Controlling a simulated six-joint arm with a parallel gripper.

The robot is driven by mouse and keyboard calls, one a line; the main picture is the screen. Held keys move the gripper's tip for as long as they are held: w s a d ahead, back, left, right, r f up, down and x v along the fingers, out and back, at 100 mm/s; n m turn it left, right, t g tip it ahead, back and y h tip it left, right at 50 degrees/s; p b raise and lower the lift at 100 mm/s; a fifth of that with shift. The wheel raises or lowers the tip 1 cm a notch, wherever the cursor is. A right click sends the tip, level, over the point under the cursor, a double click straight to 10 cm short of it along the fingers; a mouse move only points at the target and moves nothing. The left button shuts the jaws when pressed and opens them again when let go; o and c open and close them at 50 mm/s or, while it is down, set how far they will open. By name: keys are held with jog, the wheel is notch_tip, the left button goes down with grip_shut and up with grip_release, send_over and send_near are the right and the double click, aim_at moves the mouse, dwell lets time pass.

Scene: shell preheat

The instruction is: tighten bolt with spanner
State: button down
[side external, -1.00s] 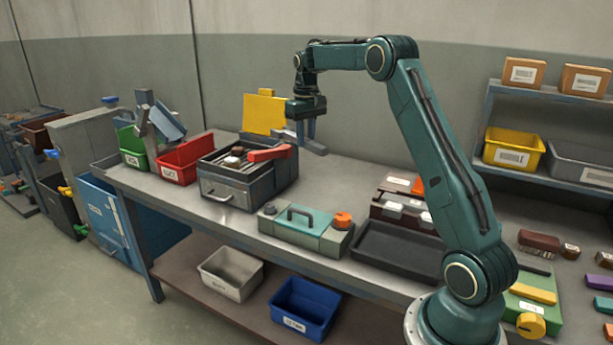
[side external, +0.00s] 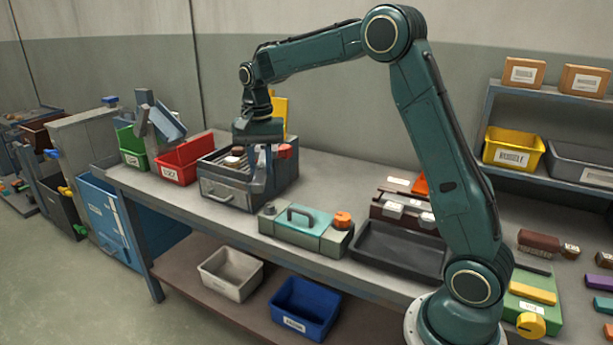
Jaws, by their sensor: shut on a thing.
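My gripper (side external: 261,168) points down at the right front of the grey box with a slatted top and a front drawer (side external: 225,190). It is shut on a grey tool, seemingly the spanner (side external: 259,187), whose lower part shows below the fingers against the box. The tool is seen nearly end-on, so its jaw cannot be made out. Whether it touches the box cannot be told. A red part (side external: 285,151) on the box shows just right of the fingers, partly hidden behind them. No bolt can be made out.
Small round pieces (side external: 234,160) lie on the box's slats. A red bin (side external: 185,160) stands left of the box, and a yellow panel (side external: 281,108) behind it. A teal-topped case (side external: 300,222) and black tray (side external: 398,252) stand to the right. Bare bench (side external: 335,178) lies behind them.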

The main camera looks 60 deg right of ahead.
notch_tip(320, 180, down, 10)
jog(key=shift+r, duration=0.2)
jog(key=shift+a+f, duration=0.1)
jog(key=shift+f, duration=0.1)
jog(key=shift+f, duration=3.75)
jog(key=w+d+m, duration=0.1)
jog(key=w+m, duration=1.3)
jog(key=shift+w+d, duration=0.2)
jog(key=shift+w, duration=0.2)
jog(key=shift+r, duration=0.1)
